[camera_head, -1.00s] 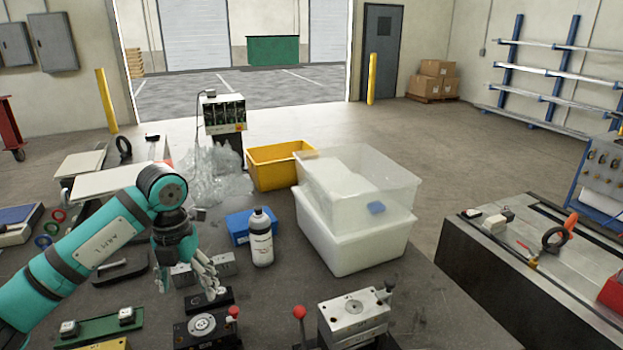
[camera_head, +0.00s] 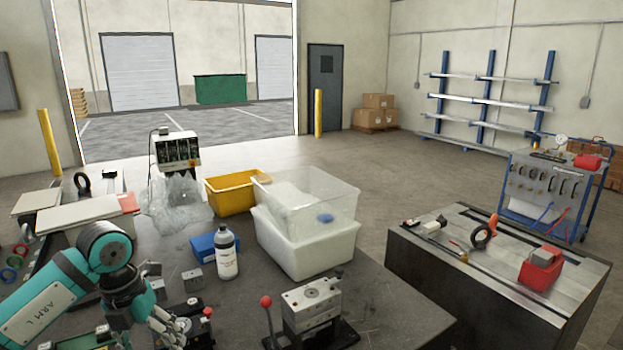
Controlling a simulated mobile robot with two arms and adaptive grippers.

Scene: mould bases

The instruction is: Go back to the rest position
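My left arm comes in from the left in teal and black. My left gripper (camera_head: 148,332) is low over the near left of the dark bench (camera_head: 395,312). Its silver fingers look spread apart, with nothing seen between them, though their lower ends are near the picture's bottom edge. A small dark fixture with a red knob (camera_head: 207,312) stands just right of the fingers. A metal mould base (camera_head: 312,303) with a red-knobbed lever (camera_head: 266,301) stands farther right, apart from the gripper. My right gripper is not in view.
A white bottle (camera_head: 226,256), blue box (camera_head: 203,247), white tub (camera_head: 305,255) with a clear bin (camera_head: 335,205), and yellow bin (camera_head: 228,199) stand mid-bench. A second bench (camera_head: 420,270) with tools is at the right. The bench's right front is clear.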

